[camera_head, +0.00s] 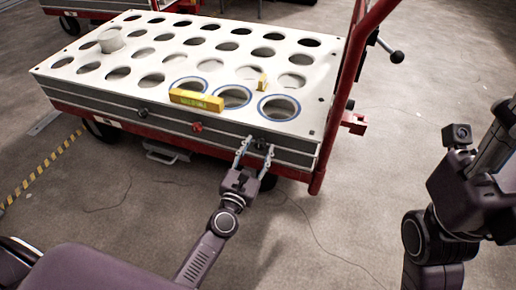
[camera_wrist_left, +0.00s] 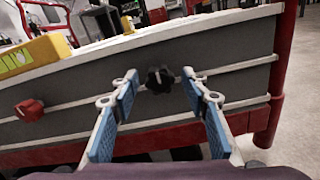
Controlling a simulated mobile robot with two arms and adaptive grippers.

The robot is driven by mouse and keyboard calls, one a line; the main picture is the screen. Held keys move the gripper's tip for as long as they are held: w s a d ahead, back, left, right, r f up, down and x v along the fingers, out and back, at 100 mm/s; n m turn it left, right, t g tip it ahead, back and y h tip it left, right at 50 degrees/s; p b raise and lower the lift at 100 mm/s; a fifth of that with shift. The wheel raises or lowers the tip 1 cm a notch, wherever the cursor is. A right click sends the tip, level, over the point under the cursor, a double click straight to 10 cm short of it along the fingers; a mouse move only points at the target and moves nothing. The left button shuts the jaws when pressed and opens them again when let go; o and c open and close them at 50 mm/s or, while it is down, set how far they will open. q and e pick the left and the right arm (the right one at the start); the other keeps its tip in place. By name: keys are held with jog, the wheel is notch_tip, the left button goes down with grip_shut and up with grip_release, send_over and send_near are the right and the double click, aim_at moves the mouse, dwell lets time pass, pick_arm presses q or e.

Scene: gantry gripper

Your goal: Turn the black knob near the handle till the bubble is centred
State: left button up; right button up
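The black knob (camera_head: 260,144) sits on the cart's front side near the right end, close to the red upright handle (camera_head: 342,95). In the left wrist view the lobed black knob (camera_wrist_left: 160,79) lies ahead, between the two spread blue-padded fingers. My left gripper (camera_head: 255,149) is open around the knob's sides, with gaps visible between fingers and knob. A yellow spirit level (camera_head: 196,100) lies on the cart's white top near the front edge. Its greenish vial shows, but the bubble is too small to read. My right arm is at the right; its gripper does not show.
A red knob (camera_head: 197,126) and another dark knob (camera_head: 142,112) sit further left on the same side. The white perforated top (camera_head: 315,88) holds a grey cylinder (camera_head: 111,41) and a small yellow block (camera_head: 262,82). The floor (camera_head: 370,190) to the right is mostly clear.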

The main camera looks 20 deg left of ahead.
pick_arm(q)
jog(key=c, duration=1)
jog(key=shift+o, duration=0.2)
jog(key=shift+m, duration=0.3)
